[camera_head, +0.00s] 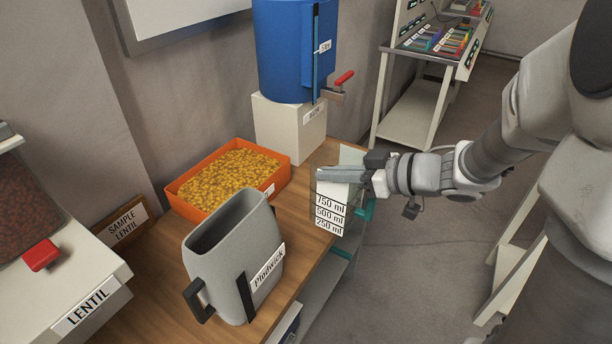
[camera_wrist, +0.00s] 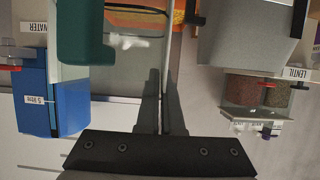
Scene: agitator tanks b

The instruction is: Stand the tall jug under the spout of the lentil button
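The tall jug (camera_head: 330,215) is clear, with a white strip marked 750, 500 and 250 ml and teal parts. It is at the table's right edge; whether its base touches the table is unclear. My gripper (camera_head: 342,174) reaches in from the right at the jug's top, its fingers (camera_wrist: 163,105) nearly together and seemingly shut on the jug's thin wall. The lentil dispenser (camera_head: 80,285), labelled LENTIL, stands at the left with a red button (camera_head: 41,255). Its spout is hidden in the head view. It also shows at right in the wrist view (camera_wrist: 262,95).
A grey open container with a black handle (camera_head: 225,265) stands between jug and dispenser. An orange tray of yellow grains (camera_head: 180,204) lies behind it. A blue tank (camera_head: 290,50) with a red-handled tap stands on a white block (camera_head: 280,125). A "SAMPLE LENTIL" sign (camera_head: 122,222) leans at the wall.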

